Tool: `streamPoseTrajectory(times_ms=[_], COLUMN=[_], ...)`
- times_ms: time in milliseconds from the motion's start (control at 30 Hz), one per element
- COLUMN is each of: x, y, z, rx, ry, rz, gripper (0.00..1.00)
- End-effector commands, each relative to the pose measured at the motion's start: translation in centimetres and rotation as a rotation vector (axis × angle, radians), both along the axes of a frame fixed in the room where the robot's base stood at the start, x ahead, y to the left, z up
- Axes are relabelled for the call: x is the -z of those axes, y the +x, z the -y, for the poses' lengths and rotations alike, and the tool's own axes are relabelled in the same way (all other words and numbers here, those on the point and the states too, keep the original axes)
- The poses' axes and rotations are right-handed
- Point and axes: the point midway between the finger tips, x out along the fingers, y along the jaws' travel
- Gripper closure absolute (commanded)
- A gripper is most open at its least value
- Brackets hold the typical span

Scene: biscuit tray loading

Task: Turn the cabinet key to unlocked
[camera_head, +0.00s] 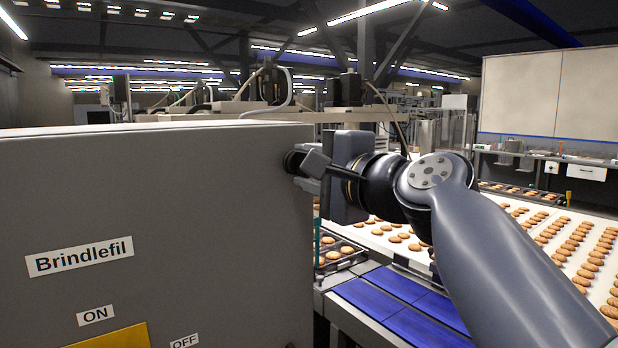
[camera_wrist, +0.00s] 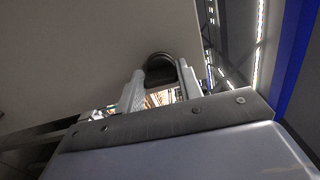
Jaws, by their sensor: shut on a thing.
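The grey cabinet (camera_head: 150,195) fills the left of the head view, with a "Brindlefil" label on its front. A dark round lock or key part (camera_head: 292,160) sits near the cabinet's upper right edge. My gripper (camera_head: 306,168) reaches it from the right and is shut on it. In the wrist view the dark rounded part (camera_wrist: 160,66) sits between the two pale fingers of my gripper (camera_wrist: 160,80), against the cabinet face (camera_wrist: 80,55). The key's shape and its turned angle are mostly hidden by the fingers.
An ON label (camera_head: 95,315), an OFF label (camera_head: 184,342) and a yellow panel (camera_head: 115,338) are low on the cabinet. Biscuits (camera_head: 395,237) lie on a white conveyor to the right, behind my arm. Blue panels (camera_head: 400,297) lie below it.

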Motion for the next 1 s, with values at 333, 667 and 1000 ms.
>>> streamPoseTrajectory(times_ms=[333, 667, 1000], x=[0.10, 0.09, 0.06], y=[0.02, 0.02, 0.02], z=[-0.02, -0.03, -0.01], rx=[-0.001, -0.001, -0.001], ry=[-0.052, -0.053, -0.052], rz=[0.033, 0.034, 0.034], gripper=[0.88, 0.88, 0.44])
